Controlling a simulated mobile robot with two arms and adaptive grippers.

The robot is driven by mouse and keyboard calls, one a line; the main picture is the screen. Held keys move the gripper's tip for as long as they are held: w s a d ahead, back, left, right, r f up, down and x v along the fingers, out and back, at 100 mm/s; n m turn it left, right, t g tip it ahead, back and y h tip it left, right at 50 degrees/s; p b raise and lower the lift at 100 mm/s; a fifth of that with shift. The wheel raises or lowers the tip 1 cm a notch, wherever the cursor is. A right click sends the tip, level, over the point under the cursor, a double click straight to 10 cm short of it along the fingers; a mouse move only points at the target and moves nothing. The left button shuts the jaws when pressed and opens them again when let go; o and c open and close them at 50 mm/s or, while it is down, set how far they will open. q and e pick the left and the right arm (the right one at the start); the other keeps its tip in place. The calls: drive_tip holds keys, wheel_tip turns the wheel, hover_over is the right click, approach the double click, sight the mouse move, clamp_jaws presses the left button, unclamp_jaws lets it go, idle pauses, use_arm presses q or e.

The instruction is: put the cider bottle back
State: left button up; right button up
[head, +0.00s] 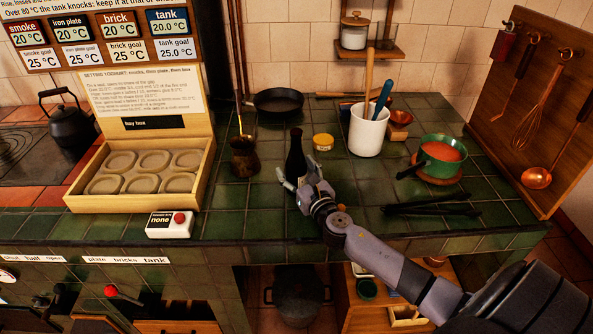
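The cider bottle (296,152), dark with a slim neck, stands upright on the green tiled top near its middle. My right gripper (297,174) reaches it from the front right, low down. Its fingers are spread, one on each side of the bottle's lower part. The left finger stands out from the glass; whether the right one touches it I cannot tell. The gripper hides the bottle's base. My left gripper is not in view.
A copper pot (244,158) stands left of the bottle, a yellow-lidded jar (323,142) and white utensil crock (367,133) behind right. A green pan (439,160) and black tongs (432,209) lie right. A button box (170,225) sits at the front edge.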

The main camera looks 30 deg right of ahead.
drive_tip(key=shift+r, duration=0.25)
drive_tip(key=s, duration=0.3)
drive_tip(key=s+a, duration=0.1)
drive_tip(key=s, duration=0.3)
drive_tip(key=s+b, duration=0.1)
drive_tip(key=s, duration=0.3)
drive_tip(key=shift+a+f, duration=0.15)
drive_tip(key=shift+a, duration=0.25)
drive_tip(key=shift+s, duration=0.45)
